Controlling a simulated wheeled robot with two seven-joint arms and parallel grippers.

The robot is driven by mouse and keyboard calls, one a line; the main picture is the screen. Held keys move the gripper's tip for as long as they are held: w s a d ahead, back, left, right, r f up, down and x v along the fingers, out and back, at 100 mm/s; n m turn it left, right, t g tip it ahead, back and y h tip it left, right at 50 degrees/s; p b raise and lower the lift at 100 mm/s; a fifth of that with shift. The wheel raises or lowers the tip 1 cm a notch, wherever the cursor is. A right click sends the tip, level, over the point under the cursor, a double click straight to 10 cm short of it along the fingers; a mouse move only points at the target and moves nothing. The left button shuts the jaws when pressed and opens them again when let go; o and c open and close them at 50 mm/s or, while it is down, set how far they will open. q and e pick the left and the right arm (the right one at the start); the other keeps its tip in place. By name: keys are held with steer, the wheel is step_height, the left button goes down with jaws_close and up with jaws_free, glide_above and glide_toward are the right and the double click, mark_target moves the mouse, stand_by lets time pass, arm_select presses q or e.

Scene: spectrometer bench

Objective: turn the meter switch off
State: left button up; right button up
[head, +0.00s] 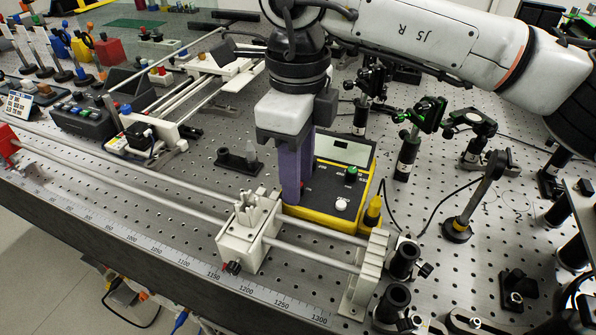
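The meter is a yellow-edged box (319,222) with a dark top panel, right of centre in the head view. Its panel carries a pale display (341,145), a green knob (351,174) and a white knob (341,204). My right gripper (293,197) points down at the meter's left side, its purple fingers together with no gap showing. The fingertips are at or just above the panel's left edge; I cannot tell whether they touch. A small reddish part (302,184) shows beside the fingertips. The switch's position is not readable, as the fingers cover part of the panel. My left gripper is not in view.
A white carriage (240,240) on rails stands in front of the meter. A yellow post (373,211) is close to its right corner. Black optics mounts (407,150) stand to the right, with a cable between. A small dark holder (238,161) lies to the left.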

step_height(320, 180, up, 10)
steer(key=shift+r, duration=0.15)
stand_by(0.6)
